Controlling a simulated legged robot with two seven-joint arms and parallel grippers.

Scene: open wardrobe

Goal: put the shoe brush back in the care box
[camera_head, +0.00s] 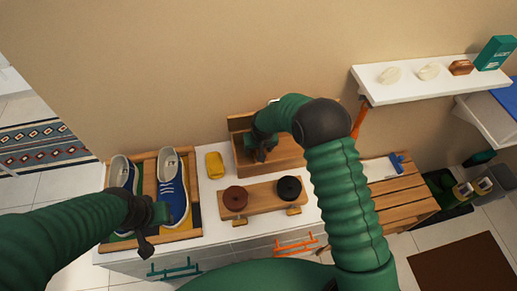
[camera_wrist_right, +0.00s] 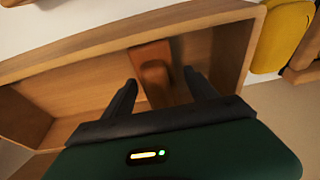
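The care box is an open wooden box (camera_head: 285,158) on the white cabinet top against the wall; its wooden rim also shows in the right wrist view (camera_wrist_right: 90,45). A brown block-like piece, apparently the shoe brush (camera_wrist_right: 153,72), is inside the box. My right gripper (camera_head: 262,153) is over the box. In the right wrist view its two fingers (camera_wrist_right: 160,76) are apart, on either side of the brush, with a gap visible on the right. The brush is hidden in the head view. My left gripper (camera_head: 150,225) is beside the blue shoes (camera_head: 174,190); its fingers are unclear.
A yellow cloth or sponge (camera_head: 214,165) lies left of the box. A wooden stand (camera_head: 262,198) with a brown tin (camera_head: 235,198) and a black tin (camera_head: 289,188) is in front. A slatted bench (camera_head: 405,195) is on the right, below a white shelf (camera_head: 425,82).

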